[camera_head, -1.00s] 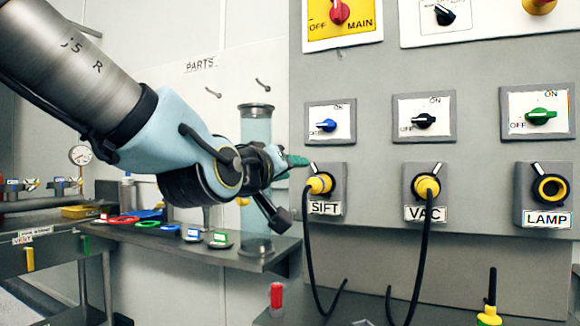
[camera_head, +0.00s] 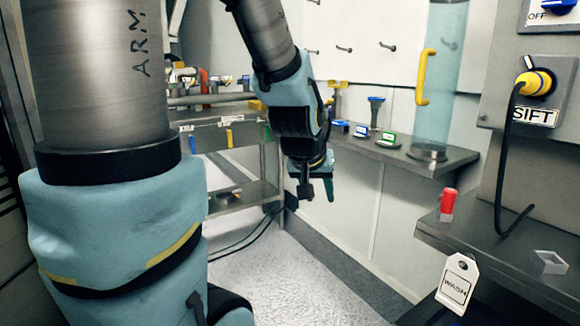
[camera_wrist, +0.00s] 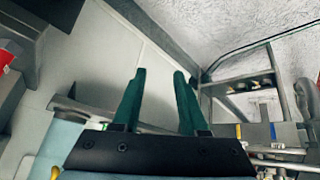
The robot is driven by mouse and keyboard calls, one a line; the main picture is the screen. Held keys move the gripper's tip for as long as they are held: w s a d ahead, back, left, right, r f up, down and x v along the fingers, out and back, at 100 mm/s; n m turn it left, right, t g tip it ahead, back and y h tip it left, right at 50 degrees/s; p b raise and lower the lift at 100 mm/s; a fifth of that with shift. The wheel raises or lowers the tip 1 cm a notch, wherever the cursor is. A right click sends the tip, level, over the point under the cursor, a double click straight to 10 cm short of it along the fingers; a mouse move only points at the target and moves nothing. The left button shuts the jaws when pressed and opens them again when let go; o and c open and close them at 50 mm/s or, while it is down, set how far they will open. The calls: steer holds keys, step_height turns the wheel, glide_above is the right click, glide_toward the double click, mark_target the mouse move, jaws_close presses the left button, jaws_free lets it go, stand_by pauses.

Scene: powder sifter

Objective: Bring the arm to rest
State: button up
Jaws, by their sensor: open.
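My gripper (camera_head: 318,190) hangs pointing down in the head view, in the open space before the wall shelf. It is apart from the shelf and the panel. In the wrist view its two green fingers (camera_wrist: 160,74) stand apart with nothing between them, so it is open and empty. My arm comes down from the top of the head view, and its nearer links fill the left side.
The wall shelf (camera_head: 455,157) holds a clear blue cylinder (camera_head: 446,70) and small coloured items. A yellow plug (camera_head: 535,82) sits in the SIFT socket. A lower ledge (camera_head: 465,236) holds a red object (camera_head: 447,205). A rack (camera_head: 245,192) stands behind. The floor (camera_head: 300,285) is clear.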

steer(key=s+a+f+n+g+y, duration=0.1)
steer(key=s+a+f+g, duration=0.1)
steer(key=s+a+f, duration=0.3)
steer(key=s+a+f+n+g+y, duration=0.1)
steer(key=a+f+g+y, duration=0.15)
steer(key=a, duration=0.55)
step_height(320, 180, up, 14)
steer(key=p, duration=1.4)
steer(key=shift+h, duration=0.45)
